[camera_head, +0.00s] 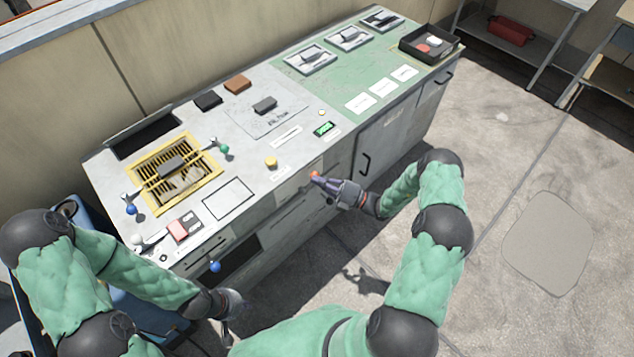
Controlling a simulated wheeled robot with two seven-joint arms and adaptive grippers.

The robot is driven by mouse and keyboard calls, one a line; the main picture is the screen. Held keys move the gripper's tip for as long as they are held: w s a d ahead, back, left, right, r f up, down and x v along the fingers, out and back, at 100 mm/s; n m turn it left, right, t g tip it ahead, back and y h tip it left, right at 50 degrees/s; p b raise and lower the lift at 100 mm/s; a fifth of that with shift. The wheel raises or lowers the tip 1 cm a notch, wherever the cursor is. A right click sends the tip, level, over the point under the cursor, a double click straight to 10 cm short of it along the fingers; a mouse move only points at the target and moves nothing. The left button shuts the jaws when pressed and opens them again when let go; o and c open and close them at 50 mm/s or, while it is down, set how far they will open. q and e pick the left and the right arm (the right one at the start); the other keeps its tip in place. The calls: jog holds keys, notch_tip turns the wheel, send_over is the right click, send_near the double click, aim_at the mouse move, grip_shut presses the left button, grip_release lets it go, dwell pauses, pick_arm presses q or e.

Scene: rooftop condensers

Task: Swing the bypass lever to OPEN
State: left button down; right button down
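No label naming the bypass lever or OPEN is readable, so I cannot tell for sure which handle it is. An orange knob (315,174) shows at the console's front edge, right at the tips of my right gripper (319,181). Whether they touch, and whether the fingers are open or shut, is unclear. At the left, a lever with a blue ball (131,210) and one with a green ball (224,149) flank a yellow-framed grille (176,174). Another blue ball (215,267) shows at the front. My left gripper (237,306) hangs low before the console, its fingers unclear.
The grey console (245,120) holds a red-and-white block (184,227), a yellow knob (271,162), a small green display (323,129) and a black tray (430,44). Door handles (365,164) stick out in front.

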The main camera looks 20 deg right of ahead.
dwell(0.7)
jog(key=s+d+p, duration=0.4)
jog(key=s+p, duration=0.1)
jog(key=s, duration=0.3)
jog(key=shift+s+f, duration=0.25)
jog(key=shift+f, duration=0.2)
dwell(0.4)
